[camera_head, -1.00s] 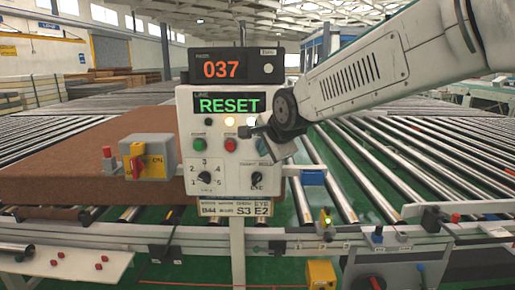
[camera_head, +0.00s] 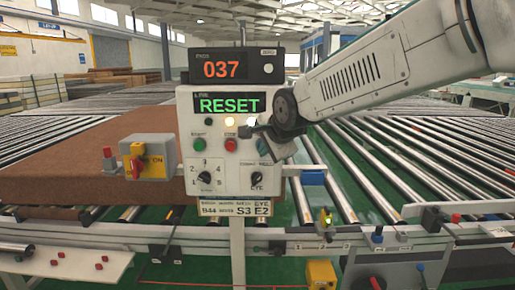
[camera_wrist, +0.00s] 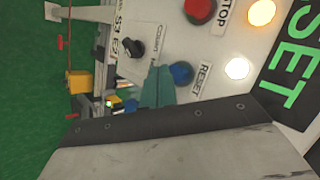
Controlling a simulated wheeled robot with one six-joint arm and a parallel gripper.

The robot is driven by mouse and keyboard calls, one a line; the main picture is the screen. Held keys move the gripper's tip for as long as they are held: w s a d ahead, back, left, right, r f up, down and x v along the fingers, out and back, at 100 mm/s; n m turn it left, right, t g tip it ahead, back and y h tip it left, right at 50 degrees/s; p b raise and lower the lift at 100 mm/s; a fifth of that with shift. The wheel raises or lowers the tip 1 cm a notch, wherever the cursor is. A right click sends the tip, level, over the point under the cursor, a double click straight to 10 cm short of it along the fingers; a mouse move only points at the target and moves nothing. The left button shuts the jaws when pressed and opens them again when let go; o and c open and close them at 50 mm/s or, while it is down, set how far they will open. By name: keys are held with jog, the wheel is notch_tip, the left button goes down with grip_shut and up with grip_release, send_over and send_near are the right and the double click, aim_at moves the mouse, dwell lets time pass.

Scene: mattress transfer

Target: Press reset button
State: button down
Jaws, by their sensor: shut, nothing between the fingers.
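The blue button labelled RESET (camera_wrist: 181,73) is on the white control panel, close beside my gripper in the wrist view. In the head view my arm's end hides that button. The panel (camera_head: 215,165) stands upright, with a green RESET display (camera_head: 229,105). My gripper (camera_wrist: 157,85) is shut and empty, its tip at the panel between the blue button and a black knob (camera_wrist: 133,47). I cannot tell if it touches the panel. In the head view my gripper (camera_head: 262,131) is at the panel's right side.
A red STOP button (camera_head: 229,145) and a green button (camera_head: 201,144) are left of my gripper. A yellow-and-grey switch box (camera_head: 150,157) is left of the panel. A brown mattress (camera_head: 90,165) lies on the rollers behind. Bare rollers (camera_head: 400,160) spread to the right.

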jog(key=shift+w, duration=0.1)
dwell(0.7)
jog(key=shift+w, duration=0.3)
jog(key=shift+w, duration=0.85)
dwell(0.9)
jog(key=shift+s, duration=1.3)
jog(key=shift+s+a, duration=0.1)
jog(key=shift+s, duration=2.4)
